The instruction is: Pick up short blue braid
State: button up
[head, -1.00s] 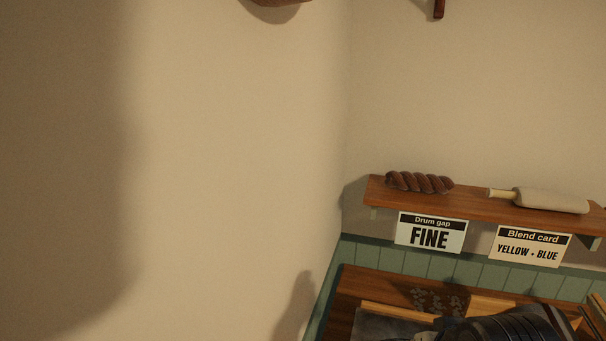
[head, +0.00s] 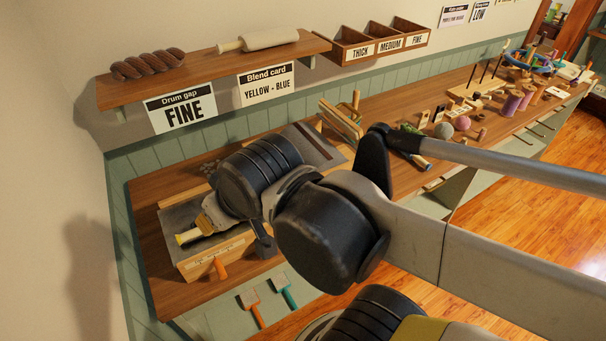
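I cannot pick out a short blue braid for certain. A thick brown-red braid (head: 148,64) lies on the left end of the wall shelf. Small grey twisted shapes (head: 208,168) lie on the bench, partly hidden behind my arm; their colour and kind are unclear. My arm reaches from the right over the left end of the bench. What seems to be my gripper (head: 205,222) is low over a grey tray-like surface (head: 176,217), beside a yellow-tipped piece. Its fingers are too hidden to tell whether they are open or shut.
The wooden shelf (head: 218,62) also holds a rolling-pin-like roller (head: 258,41). Labelled bins (head: 380,45) stand farther right. The long bench (head: 150,275) carries spools and tools at its far right. Orange and teal-handled tools (head: 285,290) hang below its front edge.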

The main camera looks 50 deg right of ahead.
aim_at(428, 165)
jog(key=z, duration=2.2)
jog(key=i+l+u, duration=0.1)
jog(key=i+u, duration=0.2)
jog(key=i+l+u, duration=0.15)
jog(key=i+u, duration=0.2)
jog(key=i+l, duration=0.05)
jog(key=i, duration=0.05)
